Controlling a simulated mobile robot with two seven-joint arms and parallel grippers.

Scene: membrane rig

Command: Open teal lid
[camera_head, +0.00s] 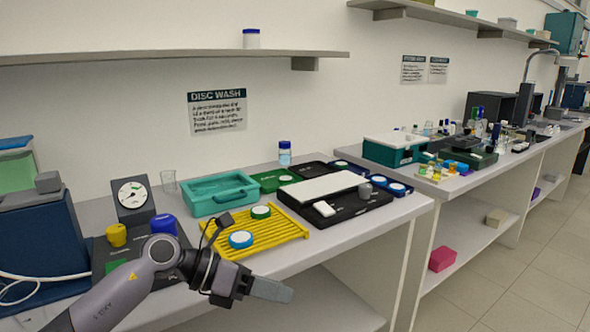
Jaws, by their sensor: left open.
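My left gripper (270,290) is at the bench's front edge, in front of the yellow rack and well apart from the teal box. It is open, seen from the side, with nothing visible between the fingers. My right gripper is not in view.
A yellow slatted rack (287,228) with blue and green round pieces lies between gripper and box. A black device with a white plate (323,188) is to its right. A dial gauge (132,194), yellow knob (117,235) and blue knob (163,224) stand left. A shelf (170,56) hangs above.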

